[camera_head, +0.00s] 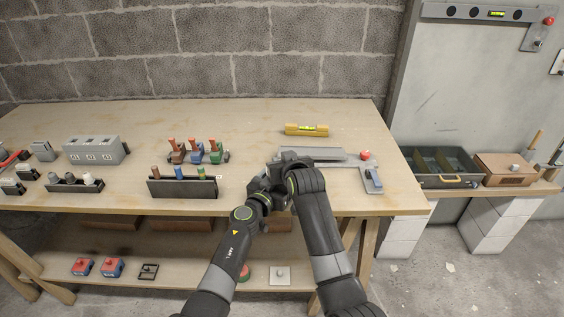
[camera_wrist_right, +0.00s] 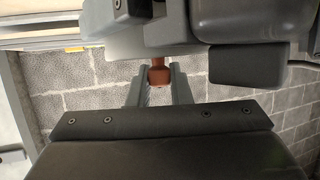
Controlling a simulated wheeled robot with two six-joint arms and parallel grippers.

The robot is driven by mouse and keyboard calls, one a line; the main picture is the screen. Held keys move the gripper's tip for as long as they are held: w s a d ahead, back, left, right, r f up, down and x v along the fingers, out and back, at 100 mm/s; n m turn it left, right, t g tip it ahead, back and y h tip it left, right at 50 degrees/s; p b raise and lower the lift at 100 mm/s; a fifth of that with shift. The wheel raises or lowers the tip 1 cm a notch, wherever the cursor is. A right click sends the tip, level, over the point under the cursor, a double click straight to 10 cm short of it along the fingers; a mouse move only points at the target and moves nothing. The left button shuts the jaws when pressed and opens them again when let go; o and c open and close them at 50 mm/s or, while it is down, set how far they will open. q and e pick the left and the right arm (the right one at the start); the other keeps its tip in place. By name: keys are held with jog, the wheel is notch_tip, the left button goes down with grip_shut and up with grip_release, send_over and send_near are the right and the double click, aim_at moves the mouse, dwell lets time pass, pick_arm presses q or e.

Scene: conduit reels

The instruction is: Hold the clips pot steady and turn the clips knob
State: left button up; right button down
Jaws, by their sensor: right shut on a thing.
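My two arms meet at the front edge of the workbench, right of centre in the head view. My right gripper (camera_head: 287,166) reaches in there, and its jaws are hard to make out. In the right wrist view its two grey fingers (camera_wrist_right: 159,80) stand on either side of a reddish-brown knob (camera_wrist_right: 159,71) and are shut on it. The knob sits under a pale grey body (camera_wrist_right: 125,46), which may be the clips pot; most of it is hidden. My left gripper (camera_head: 258,188) is close beside the right one, and its fingers and anything in them are hidden.
The workbench (camera_head: 120,118) holds a dark rack (camera_head: 183,189) with coloured pegs, red, blue and green clamps (camera_head: 197,155), a grey block (camera_head: 93,152) and a yellow level (camera_head: 306,129). A grey metal piece (camera_head: 373,182) lies right of my arms. The bench's back middle is clear.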

jog(key=shift+f, duration=0.1)
jog(key=c, duration=1.3)
grip_release()
notch_tip(320, 180, up, 10)
jog(key=shift+r, duration=0.1)
